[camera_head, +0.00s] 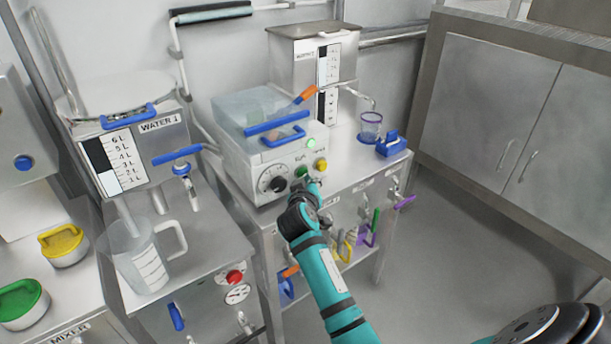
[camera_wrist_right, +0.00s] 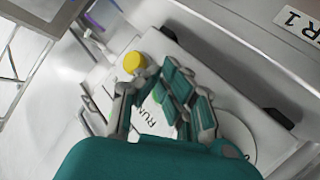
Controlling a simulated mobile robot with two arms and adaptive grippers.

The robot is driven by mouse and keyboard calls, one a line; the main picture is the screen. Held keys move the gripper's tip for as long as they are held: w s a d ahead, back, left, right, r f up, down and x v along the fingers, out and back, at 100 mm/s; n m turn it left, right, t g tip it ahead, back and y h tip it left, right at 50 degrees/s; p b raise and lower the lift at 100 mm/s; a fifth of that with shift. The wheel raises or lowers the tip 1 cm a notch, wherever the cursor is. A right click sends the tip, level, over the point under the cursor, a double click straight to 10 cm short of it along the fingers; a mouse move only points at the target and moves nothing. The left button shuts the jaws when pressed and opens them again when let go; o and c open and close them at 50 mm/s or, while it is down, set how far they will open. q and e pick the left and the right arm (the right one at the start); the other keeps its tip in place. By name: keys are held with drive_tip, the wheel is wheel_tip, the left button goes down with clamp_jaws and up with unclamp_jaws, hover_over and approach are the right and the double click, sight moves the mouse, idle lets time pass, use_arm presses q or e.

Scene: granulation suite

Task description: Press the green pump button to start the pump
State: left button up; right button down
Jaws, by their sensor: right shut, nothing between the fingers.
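The pump unit (camera_head: 291,158) is a pale box with a clear lid, standing on the steel bench. Its front has a black-ringed dial, a green button (camera_head: 301,172) and a yellow button (camera_head: 321,164). A small green light (camera_head: 311,142) glows above them. My right gripper (camera_head: 314,184) is shut and empty, its tips close at the green button; contact cannot be told. In the right wrist view the shut fingers (camera_wrist_right: 152,72) are over the panel by the RUN label (camera_wrist_right: 150,120), and the yellow button (camera_wrist_right: 133,62) shows beside the tips. The fingers largely hide the green button there.
A clear jug (camera_head: 140,258) stands under the blue-handled tap of the water tank (camera_head: 130,150) on the left. A purple-rimmed cup (camera_head: 370,127) and a blue clamp-like item (camera_head: 391,145) are right of the pump. Coloured-handled valves hang below the bench front. The floor at right is clear.

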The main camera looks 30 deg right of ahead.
drive_tip(key=shift+w, duration=0.15)
idle(0.5)
drive_tip(key=shift+w+r, duration=0.2)
drive_tip(key=shift+w, duration=0.05)
